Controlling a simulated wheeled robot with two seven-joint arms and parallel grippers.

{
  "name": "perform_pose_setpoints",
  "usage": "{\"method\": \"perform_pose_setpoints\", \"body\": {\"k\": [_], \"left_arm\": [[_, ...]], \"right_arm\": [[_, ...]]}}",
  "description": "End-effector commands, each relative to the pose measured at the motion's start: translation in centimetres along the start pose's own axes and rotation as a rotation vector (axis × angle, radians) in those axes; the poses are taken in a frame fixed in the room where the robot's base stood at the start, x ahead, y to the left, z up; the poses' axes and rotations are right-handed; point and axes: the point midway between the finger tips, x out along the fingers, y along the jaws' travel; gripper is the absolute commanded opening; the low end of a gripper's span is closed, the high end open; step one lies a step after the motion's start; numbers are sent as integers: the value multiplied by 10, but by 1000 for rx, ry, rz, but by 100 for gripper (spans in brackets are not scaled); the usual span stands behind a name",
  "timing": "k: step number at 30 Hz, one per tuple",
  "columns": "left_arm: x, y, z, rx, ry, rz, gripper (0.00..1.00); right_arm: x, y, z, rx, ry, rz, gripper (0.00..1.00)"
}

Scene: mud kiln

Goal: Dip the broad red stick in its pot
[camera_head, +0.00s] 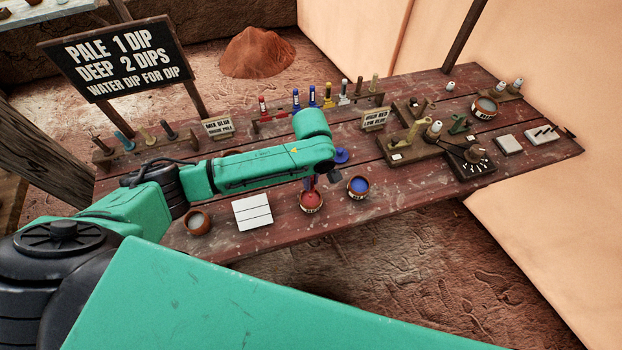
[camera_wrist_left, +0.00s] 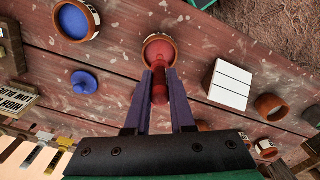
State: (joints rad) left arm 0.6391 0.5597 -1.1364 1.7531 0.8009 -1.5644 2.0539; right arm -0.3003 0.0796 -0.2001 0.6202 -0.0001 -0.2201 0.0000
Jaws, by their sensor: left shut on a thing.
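My left gripper (camera_head: 308,183) is over the red pot (camera_head: 311,203), mostly hidden by its own arm in the head view. In the left wrist view its fingers (camera_wrist_left: 159,88) are shut on a red stick (camera_wrist_left: 160,92). The stick points toward the red pot (camera_wrist_left: 159,44), and its far end overlaps the near side of the pot's opening. I cannot tell whether it touches the paint. The pot is a brown bowl with red paint inside. My right gripper is not in view.
A blue pot (camera_head: 358,187) stands close right of the red pot, with a blue piece (camera_head: 340,156) behind it. A white tile (camera_head: 252,212) and a brown bowl (camera_head: 198,222) are to the left. A rack of colored sticks (camera_head: 295,98) stands behind the arm.

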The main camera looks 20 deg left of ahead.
Motion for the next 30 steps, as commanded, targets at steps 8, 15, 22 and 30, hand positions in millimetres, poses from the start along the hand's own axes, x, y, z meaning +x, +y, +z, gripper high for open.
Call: {"method": "perform_pose_setpoints", "body": {"k": [8, 15, 22, 30], "left_arm": [[-24, 0, 0, 1, 1, 2, 0], [-42, 0, 0, 1, 0, 1, 0], [-44, 0, 0, 0, 0, 1, 0], [-44, 0, 0, 1, 0, 1, 0]], "right_arm": [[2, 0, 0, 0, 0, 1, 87], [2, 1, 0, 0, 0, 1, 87], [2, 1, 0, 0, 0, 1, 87], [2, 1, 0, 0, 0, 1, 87]]}}
